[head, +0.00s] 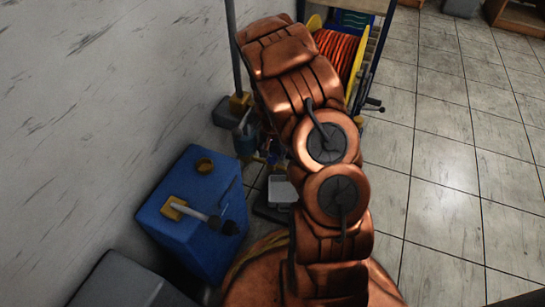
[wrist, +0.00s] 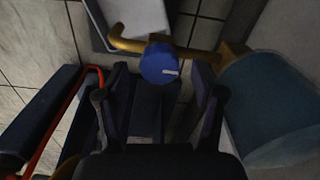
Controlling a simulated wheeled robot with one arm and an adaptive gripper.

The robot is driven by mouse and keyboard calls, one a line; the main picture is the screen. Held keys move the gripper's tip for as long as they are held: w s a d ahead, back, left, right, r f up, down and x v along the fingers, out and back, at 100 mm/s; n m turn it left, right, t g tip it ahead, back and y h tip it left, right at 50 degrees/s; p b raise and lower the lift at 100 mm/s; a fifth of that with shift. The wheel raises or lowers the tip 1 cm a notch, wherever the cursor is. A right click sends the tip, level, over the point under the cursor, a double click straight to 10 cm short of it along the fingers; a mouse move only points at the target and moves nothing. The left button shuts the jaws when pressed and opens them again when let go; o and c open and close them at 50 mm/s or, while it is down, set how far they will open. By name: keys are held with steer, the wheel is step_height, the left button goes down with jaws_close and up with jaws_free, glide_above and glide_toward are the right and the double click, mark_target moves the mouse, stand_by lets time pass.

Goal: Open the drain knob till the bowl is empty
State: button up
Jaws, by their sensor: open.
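The blue round knob (wrist: 160,63), with a white mark on its face, sits on a brass pipe (wrist: 130,42) in the wrist view. My gripper (wrist: 162,84) is open, with one dark finger on each side of the knob. I cannot tell whether either finger touches it. A blue-grey rounded vessel (wrist: 278,105), which may be the bowl, is at the right of the wrist view, beside the right finger. Its contents cannot be made out. In the head view my arm hides most of this area, and a small blue-grey vessel (head: 244,140) shows left of it.
A white container (head: 281,190) stands on the floor by my arm; a white surface (wrist: 138,16) shows at the wrist view's top. A blue box (head: 190,225) with a brass cap stands by the wall. An orange reel (head: 345,55) is behind. Tiled floor at right is clear.

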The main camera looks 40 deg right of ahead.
steer(key=shift+f, duration=0.45)
steer(key=c, duration=1.1)
